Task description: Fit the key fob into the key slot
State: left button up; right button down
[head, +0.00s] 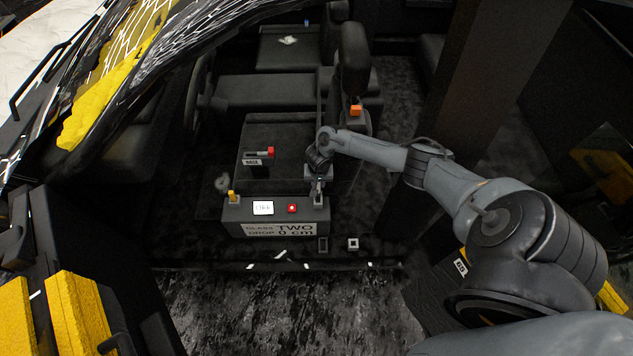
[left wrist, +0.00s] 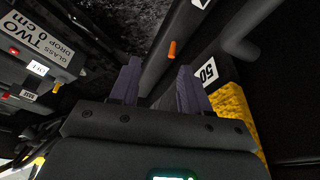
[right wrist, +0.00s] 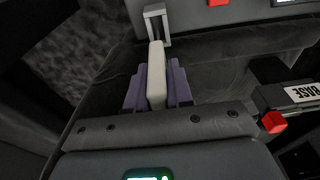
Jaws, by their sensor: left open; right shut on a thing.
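My right gripper (right wrist: 157,88) is shut on a pale grey, block-shaped key fob (right wrist: 156,75), which stands out beyond the purple fingers. The fob's far end overlaps the opening of a light grey bracket in the right wrist view, which looks like the key slot (right wrist: 165,24). I cannot tell whether the fob's tip is inside it or just in front. In the head view my right gripper (head: 318,178) is at the right end of the control box, hiding most of the fob and slot. My left gripper (left wrist: 160,82) is open and empty in the left wrist view.
The control box (head: 233,214) reads "GLASS TWO DROP 0 cm" and carries a red button (head: 292,208), a white display (head: 263,208) and a yellow lever (head: 232,196). A red-ended piece labelled BASE (head: 258,154) stands behind it. An orange piece (head: 356,110) is further back.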

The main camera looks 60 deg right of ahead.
jog(key=shift+r+p, duration=0.15)
jog(key=shift+p, duration=0.45)
jog(key=shift+f+b, duration=0.7)
jog(key=shift+f, duration=0.25)
jog(key=shift+f+b, duration=1.25)
jog(key=shift+f, duration=0.85)
jog(key=shift+p, duration=0.35)
jog(key=shift+p, duration=0.3)
